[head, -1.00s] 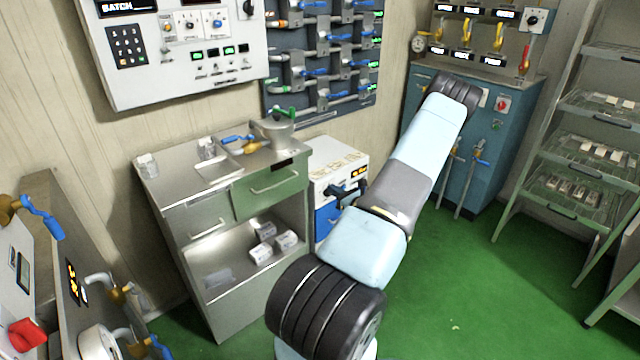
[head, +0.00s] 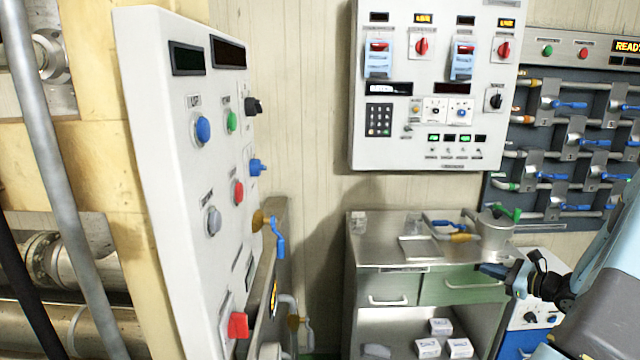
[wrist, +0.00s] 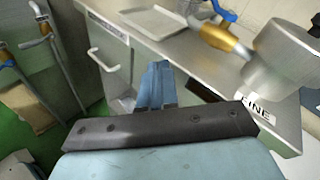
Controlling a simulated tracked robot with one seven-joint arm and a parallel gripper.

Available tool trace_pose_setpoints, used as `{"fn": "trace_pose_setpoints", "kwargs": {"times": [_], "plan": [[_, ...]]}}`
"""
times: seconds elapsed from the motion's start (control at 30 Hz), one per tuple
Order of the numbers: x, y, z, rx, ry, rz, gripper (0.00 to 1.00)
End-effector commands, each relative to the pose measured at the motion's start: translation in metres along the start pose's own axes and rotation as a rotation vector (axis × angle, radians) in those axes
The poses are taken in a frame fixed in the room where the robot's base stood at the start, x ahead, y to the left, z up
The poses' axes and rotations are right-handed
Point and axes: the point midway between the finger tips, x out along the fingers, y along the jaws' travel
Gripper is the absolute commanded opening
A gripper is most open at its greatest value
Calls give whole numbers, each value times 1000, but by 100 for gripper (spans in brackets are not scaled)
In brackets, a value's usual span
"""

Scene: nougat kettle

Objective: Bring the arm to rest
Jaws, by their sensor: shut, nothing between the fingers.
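My gripper (head: 490,270) is at the right of the head view, in front of the steel cabinet and its green drawer (head: 470,286). In the wrist view, its blue fingers (wrist: 155,85) are together with nothing between them. They appear close to the cabinet's front, just below the counter edge; I cannot tell the exact gap. My light blue arm (head: 612,240) comes in from the right edge of the head view, and its rest is cut off.
The steel counter (head: 375,253) holds a tray (wrist: 160,22), a blue-and-brass handle (wrist: 225,40) and a metal pot (wrist: 283,62). White boxes (head: 428,347) sit on the shelf below. A white button panel (head: 175,200) stands at left. A wall panel (head: 435,100) hangs behind.

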Motion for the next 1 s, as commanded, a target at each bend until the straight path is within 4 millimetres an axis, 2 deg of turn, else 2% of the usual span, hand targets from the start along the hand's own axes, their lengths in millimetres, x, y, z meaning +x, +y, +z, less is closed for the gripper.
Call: {"fn": "trace_pose_setpoints", "kwargs": {"times": [0.03, 0.1, 0.43, 0.73, 1.0], "plan": [[9, 6, 20, -46, 5, 55, 0], [19, 17, 42, -104, 13, 131, 0], [47, 75, 137, -393, 60, 461, 0], [48, 130, 209, -676, 109, 720, 0], [34, 176, 262, -950, 156, 913, 0]]}}
